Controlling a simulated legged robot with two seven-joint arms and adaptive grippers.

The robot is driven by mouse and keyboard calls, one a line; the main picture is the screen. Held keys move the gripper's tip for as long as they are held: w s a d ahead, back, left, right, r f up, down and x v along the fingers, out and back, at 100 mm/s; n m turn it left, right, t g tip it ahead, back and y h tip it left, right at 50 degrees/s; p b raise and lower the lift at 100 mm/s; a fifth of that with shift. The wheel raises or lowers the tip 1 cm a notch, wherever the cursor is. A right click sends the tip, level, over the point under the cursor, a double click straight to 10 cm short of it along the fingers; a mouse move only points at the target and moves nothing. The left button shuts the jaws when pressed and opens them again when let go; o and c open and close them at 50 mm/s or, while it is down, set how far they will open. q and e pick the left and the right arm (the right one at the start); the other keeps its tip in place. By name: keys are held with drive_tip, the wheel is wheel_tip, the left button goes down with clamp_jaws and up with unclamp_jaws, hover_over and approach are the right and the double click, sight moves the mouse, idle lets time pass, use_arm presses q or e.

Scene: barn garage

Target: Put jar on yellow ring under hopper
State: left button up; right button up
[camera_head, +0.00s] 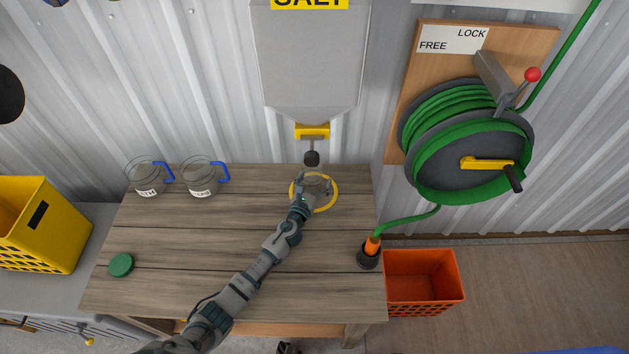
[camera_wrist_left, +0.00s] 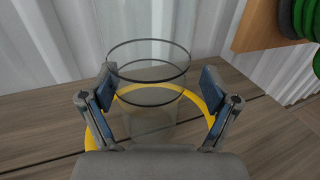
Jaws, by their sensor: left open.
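A clear jar (camera_wrist_left: 148,120) stands upright on the bench, inside the outline of the yellow ring (camera_wrist_left: 208,92), between the spread fingers of my left gripper (camera_wrist_left: 160,95). In the head view my left gripper (camera_head: 314,188) reaches over the yellow ring (camera_head: 335,198) and hides most of the jar there. The grey hopper (camera_head: 314,60) marked SALT hangs on the wall above, with a yellow outlet and a dark knob (camera_head: 312,158).
Two clear jars with blue handles (camera_head: 148,177) (camera_head: 202,178) stand at the back left of the wooden bench. A green lid (camera_head: 121,265) lies at the left. A hose nozzle (camera_head: 369,255) stands at the right edge, near an orange crate (camera_head: 424,278).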

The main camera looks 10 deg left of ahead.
sight(309, 186)
use_arm(q)
drive_tip(key=shift+s+a, duration=0.2)
drive_tip(key=shift+a, duration=0.05)
drive_tip(key=s, duration=0.2)
drive_tip(key=s+a+p, duration=0.1)
drive_tip(key=s, duration=0.1)
drive_tip(key=shift+s+a, duration=0.15)
drive_tip(key=shift+s, duration=0.1)
drive_tip(key=s, duration=0.7)
drive_tip(key=shift+a+p, duration=0.1)
drive_tip(key=shift+p, duration=0.3)
drive_tip(key=shift+a, duration=0.1)
use_arm(e)
drive_tip(key=f, duration=0.1)
drive_tip(key=s+f, duration=0.1)
drive_tip(key=f, duration=0.2)
drive_tip(key=shift+s+f, duration=0.2)
drive_tip(key=shift+s, duration=0.2)
use_arm(q)
drive_tip(key=shift+a, duration=0.25)
use_arm(e)
drive_tip(key=shift+a, duration=0.2)
